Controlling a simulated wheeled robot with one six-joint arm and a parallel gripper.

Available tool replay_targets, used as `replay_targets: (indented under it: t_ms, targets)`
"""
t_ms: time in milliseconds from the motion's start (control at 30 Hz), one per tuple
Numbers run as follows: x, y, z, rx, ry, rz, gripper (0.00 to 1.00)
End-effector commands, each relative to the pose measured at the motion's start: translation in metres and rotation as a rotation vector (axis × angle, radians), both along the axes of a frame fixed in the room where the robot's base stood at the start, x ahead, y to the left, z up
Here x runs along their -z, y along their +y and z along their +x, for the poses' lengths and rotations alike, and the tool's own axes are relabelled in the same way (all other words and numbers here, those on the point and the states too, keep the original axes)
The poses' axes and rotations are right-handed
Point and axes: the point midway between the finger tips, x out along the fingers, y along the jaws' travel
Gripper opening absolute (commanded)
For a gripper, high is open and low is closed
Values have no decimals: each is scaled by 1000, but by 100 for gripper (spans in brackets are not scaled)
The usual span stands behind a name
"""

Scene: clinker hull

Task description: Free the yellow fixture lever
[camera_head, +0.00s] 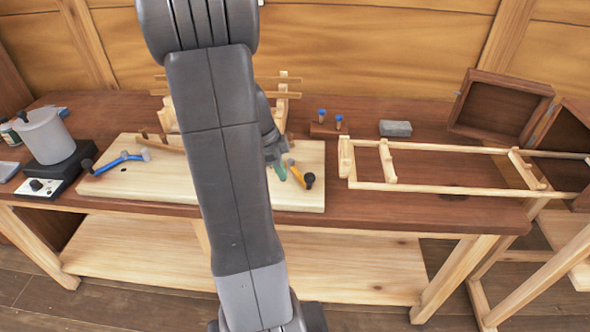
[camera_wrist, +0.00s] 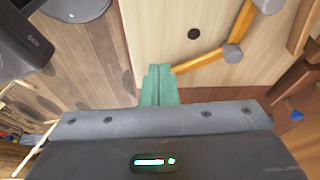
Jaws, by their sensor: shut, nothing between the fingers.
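The yellow fixture lever (camera_head: 296,171) lies on the pale board (camera_head: 305,201), near the board's right end, just right of my gripper. In the wrist view the lever (camera_wrist: 204,62) is a bent yellow bar with a grey round joint at its bend. My gripper (camera_head: 280,172) has green fingers, shut and empty. In the wrist view the fingertips (camera_wrist: 158,72) are close to the lever's near end; I cannot tell whether they touch it. My arm hides the middle of the board in the head view.
A blue lever (camera_head: 122,160) lies on the board's left part. A grey pot (camera_head: 45,135) stands on a black device at the left. A wooden frame (camera_head: 440,187) lies to the right, near a grey block (camera_head: 395,128), a small rack (camera_head: 328,130) and an open wooden box (camera_head: 500,107).

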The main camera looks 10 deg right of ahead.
Motion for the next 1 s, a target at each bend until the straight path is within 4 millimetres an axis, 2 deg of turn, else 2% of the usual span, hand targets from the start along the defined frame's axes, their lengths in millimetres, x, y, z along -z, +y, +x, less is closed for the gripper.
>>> replay_targets:
  t_ms: [100, 300, 767, 1000]
  targets:
    - [0, -19, -4, 6, 1, 0, 0]
    - [4, -35, -7, 2, 0, 0, 0]
    - [6, -38, -8, 0, -1, 0, 0]
    - [10, -46, -7, 3, -3, 0, 0]
